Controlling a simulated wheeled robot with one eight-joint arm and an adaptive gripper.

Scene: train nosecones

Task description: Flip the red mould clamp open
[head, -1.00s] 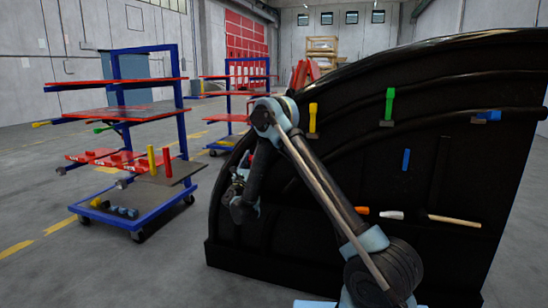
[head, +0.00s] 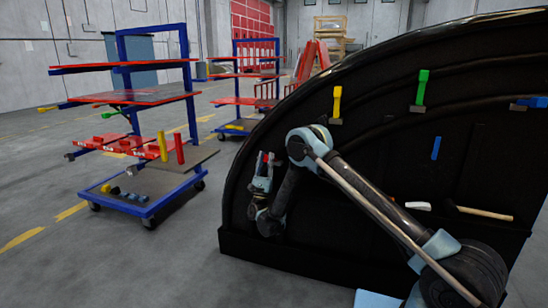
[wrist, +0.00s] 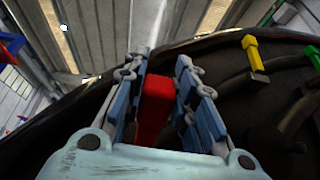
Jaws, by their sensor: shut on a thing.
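The red mould clamp (wrist: 155,110) shows in the wrist view as a red block between the two fingers of my gripper (wrist: 160,85). My gripper is shut on it; the fingers and palm hide its lower part and its base. In the head view my gripper (head: 265,168) is at the left side of the black curved mould (head: 370,245). Only small patches of red show there among the fingers, so the clamp's angle cannot be told.
A yellow clamp (head: 337,102) and a green clamp (head: 422,88) stand along the mould to the right. A white-ended tool (head: 418,206) and a wooden handle (head: 480,212) lie lower on it. A blue-framed cart (head: 145,205) stands on the left; floor between is clear.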

